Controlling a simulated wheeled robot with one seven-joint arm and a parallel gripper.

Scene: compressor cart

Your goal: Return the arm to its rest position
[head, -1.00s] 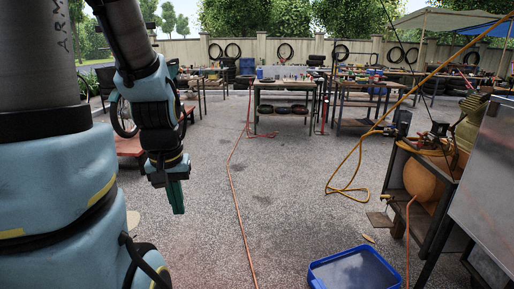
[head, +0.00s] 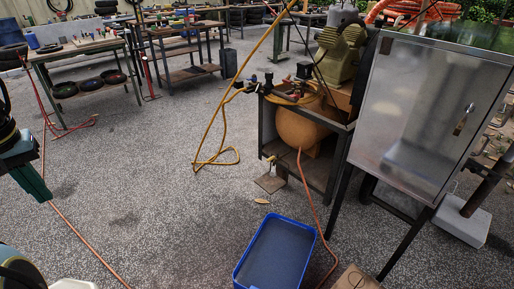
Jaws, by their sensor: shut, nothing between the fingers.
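My gripper (head: 31,184) shows at the left edge of the head view as green fingers pointing down, pressed together with nothing between them. It hangs above the gravel ground, in front of the orange hose. The black and dark teal end of my arm shows above it, cut off by the picture edge. More of my body shows at the bottom left corner.
A compressor cart with an orange tank (head: 302,132) stands right of centre, beside a metal cabinet (head: 428,112) on legs. A blue tray (head: 241,274) lies in front. An orange hose (head: 85,240) and a yellow hose (head: 213,153) cross the ground. Workbenches (head: 85,60) stand behind.

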